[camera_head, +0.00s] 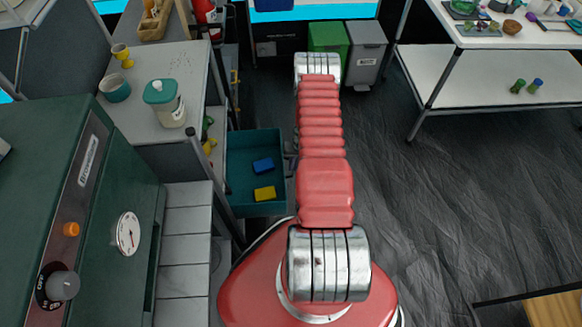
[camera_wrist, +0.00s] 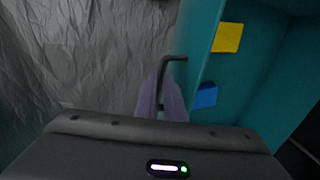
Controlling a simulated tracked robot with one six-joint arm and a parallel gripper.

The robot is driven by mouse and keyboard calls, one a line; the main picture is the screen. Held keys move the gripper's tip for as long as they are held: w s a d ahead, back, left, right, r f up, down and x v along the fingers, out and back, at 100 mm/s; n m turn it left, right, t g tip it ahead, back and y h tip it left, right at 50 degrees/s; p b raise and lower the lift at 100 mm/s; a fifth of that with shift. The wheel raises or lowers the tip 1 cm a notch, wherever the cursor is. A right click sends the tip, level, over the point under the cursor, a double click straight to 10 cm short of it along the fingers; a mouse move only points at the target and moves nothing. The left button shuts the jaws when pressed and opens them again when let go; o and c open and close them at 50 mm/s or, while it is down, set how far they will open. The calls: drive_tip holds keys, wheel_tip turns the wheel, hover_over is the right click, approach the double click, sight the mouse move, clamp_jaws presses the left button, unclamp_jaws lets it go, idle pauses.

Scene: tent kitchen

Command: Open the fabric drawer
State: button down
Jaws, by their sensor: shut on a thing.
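The teal fabric drawer (camera_head: 237,150) stands pulled out from the shelf unit beside the counter, left of my arm in the head view. Its inside is visible from above, holding a blue block (camera_head: 263,166) and a yellow block (camera_head: 265,193). The drawer (camera_wrist: 205,38) also fills the right of the wrist view. A dark bent handle (camera_wrist: 172,58) stands out from its front. My gripper (camera_wrist: 161,92) is shut on this handle, its two purplish fingers close together. In the head view the gripper is mostly hidden behind my red arm.
A green oven (camera_head: 80,200) is at the near left. Green and grey bins (camera_head: 366,55) stand ahead. The dark floor (camera_head: 440,200) on the right is mostly clear.

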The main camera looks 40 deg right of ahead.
idle(0.3)
drive_tip(key=c, duration=1.8)
unclamp_jaws()
drive_tip(key=shift+c, duration=0.2)
drive_tip(key=shift+d, duration=0.1)
wheel_tip(320, 180, up, 14)
drive_tip(key=s+d, duration=0.1)
drive_tip(key=d, duration=0.1)
drive_tip(key=shift+s+f, duration=0.25)
drive_tip(key=shift+s, duration=0.05)
